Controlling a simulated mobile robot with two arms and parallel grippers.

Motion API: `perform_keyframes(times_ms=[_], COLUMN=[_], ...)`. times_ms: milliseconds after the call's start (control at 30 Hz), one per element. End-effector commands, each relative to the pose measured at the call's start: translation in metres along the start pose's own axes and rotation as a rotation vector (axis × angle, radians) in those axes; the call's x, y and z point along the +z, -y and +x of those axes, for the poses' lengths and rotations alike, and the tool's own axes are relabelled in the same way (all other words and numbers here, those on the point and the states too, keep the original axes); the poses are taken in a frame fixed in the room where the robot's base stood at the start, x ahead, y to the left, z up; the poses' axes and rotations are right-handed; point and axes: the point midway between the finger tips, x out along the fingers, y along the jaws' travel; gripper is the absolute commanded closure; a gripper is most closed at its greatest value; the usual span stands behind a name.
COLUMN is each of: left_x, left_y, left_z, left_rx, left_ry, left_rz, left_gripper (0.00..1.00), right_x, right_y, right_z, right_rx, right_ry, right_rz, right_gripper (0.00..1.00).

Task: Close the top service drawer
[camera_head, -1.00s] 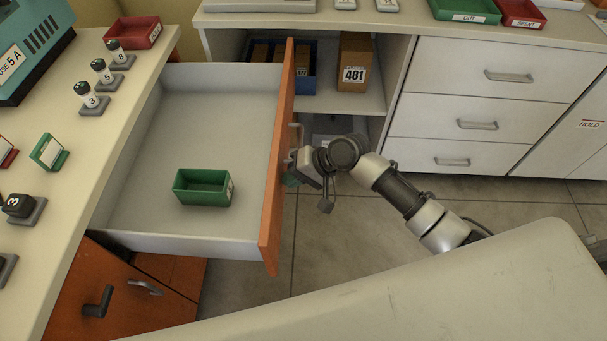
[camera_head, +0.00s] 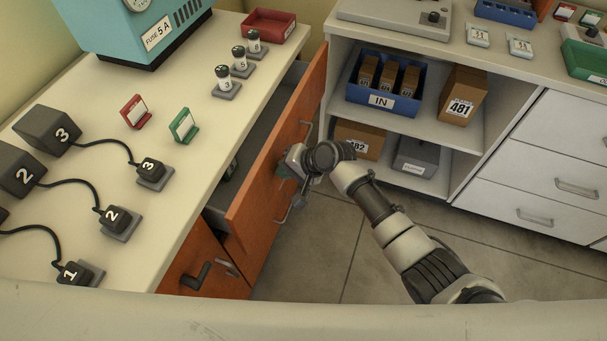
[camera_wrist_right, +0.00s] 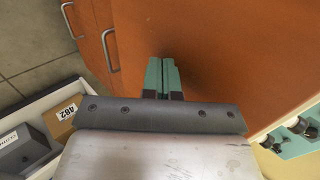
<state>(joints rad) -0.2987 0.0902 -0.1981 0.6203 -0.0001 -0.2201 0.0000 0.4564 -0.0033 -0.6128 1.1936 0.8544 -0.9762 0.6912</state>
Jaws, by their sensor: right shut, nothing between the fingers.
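The top service drawer's orange front (camera_head: 257,207) stands out a little from the bench on the left, so the drawer is partly open. A narrow strip of its grey inside shows behind the front. My right gripper (camera_head: 284,171) is at the outer face of the front, near its middle, beside the handle. In the right wrist view, the orange front (camera_wrist_right: 230,45) fills much of the picture, and the shut teal fingertips (camera_wrist_right: 162,74) point at it, empty. Whether they touch it is hard to tell. My left gripper is not in view.
The bench top (camera_head: 225,125) carries numbered blocks, small signs and a red tray (camera_head: 269,26). An orange cabinet door with a dark handle (camera_head: 196,277) is below. Open shelves (camera_head: 440,125) with a blue bin and boxes stand to the right. Floor (camera_head: 330,235) is clear around my arm.

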Motion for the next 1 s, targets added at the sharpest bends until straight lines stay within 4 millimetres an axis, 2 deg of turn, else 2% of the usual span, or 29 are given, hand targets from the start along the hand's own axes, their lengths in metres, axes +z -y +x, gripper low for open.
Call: perform_keyframes(times_ms=[100, 400, 600, 1000], left_x=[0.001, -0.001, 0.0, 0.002], left_y=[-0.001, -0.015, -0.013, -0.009], left_z=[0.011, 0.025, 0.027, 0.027], left_rx=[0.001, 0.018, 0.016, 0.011], left_ry=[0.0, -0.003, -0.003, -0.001], left_rz=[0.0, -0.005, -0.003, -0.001], left_gripper=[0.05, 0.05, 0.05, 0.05], right_x=[0.0, 0.0, 0.0, 0.0], right_y=[0.016, 0.045, 0.052, 0.056], right_z=[0.022, 0.051, 0.058, 0.059], right_rx=[-0.003, 0.0, 0.0, -0.006], right_ry=[0.001, 0.0, -0.001, -0.002], right_rz=[-0.001, 0.0, 0.001, -0.001], right_gripper=[1.0, 1.0, 1.0, 1.0])
